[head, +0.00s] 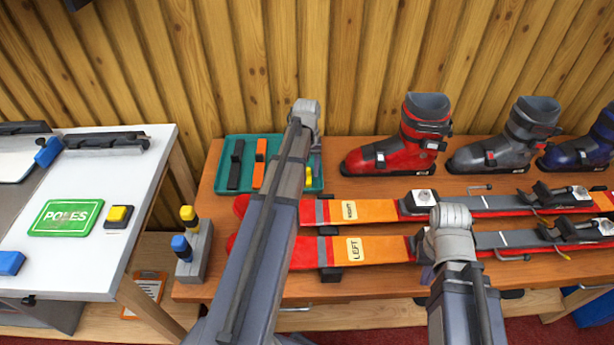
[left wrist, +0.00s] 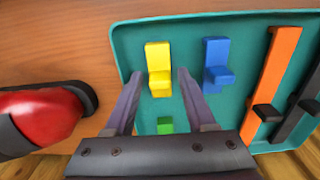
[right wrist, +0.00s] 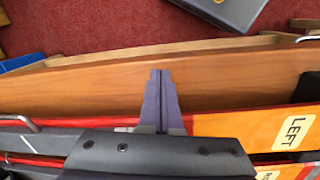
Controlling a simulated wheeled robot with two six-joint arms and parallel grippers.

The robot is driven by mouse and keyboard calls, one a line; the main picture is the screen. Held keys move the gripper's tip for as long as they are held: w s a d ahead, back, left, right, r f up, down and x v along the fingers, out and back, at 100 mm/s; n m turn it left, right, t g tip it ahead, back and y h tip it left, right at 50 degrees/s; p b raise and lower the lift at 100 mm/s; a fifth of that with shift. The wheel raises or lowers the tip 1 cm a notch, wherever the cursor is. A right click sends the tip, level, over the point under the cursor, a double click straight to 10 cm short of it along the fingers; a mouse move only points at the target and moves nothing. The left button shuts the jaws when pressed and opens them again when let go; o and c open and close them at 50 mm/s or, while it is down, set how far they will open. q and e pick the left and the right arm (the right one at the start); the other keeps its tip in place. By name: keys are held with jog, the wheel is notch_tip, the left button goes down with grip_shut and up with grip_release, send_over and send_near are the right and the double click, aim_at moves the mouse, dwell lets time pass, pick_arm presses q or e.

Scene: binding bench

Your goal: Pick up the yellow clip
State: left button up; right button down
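The yellow clip (left wrist: 158,68) lies in the teal tray (left wrist: 190,50), near its edge. In the left wrist view my left gripper (left wrist: 156,76) is open, with one finger on each side of the yellow clip and a gap to each. I cannot tell how far above the clip the fingertips are. In the head view my left arm covers part of the tray and only a sliver of yellow (head: 317,163) shows beside it. My right gripper (right wrist: 160,72) is shut and empty above the bench's front edge by the skis.
A blue clip (left wrist: 216,62), a green piece (left wrist: 165,125), an orange strap (head: 260,163) and a black strap (head: 236,165) share the tray. A red ski boot (head: 405,140) stands right of it. Two skis lie in front.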

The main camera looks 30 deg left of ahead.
aim_at(307, 169)
pick_arm(q)
grip_shut()
dwell(0.5)
